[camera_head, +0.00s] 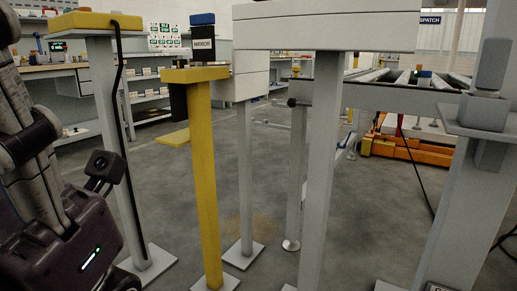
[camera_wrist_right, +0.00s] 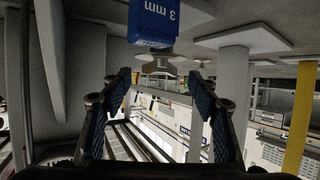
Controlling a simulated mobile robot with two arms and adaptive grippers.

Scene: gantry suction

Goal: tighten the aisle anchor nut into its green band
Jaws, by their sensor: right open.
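I cannot pick out the aisle anchor nut or a green band for it in either view. In the right wrist view my right gripper (camera_wrist_right: 161,85) is open, with blue pads on its two fingers and nothing between them. A blue block marked "3 mm" (camera_wrist_right: 153,22) is at the top of that view, beyond the fingertips and apart from them. In the head view my left arm (camera_head: 65,225) fills the left edge; its gripper fingers do not show. My right gripper does not show in the head view.
A yellow post (camera_head: 205,180) carries a blue-topped piece marked MIRROR (camera_head: 203,44). Grey posts stand around it, one with a yellow top (camera_head: 95,22) and a black cable. A grey bracketed column (camera_head: 455,205) is at right. An orange unit (camera_head: 405,150) lies behind.

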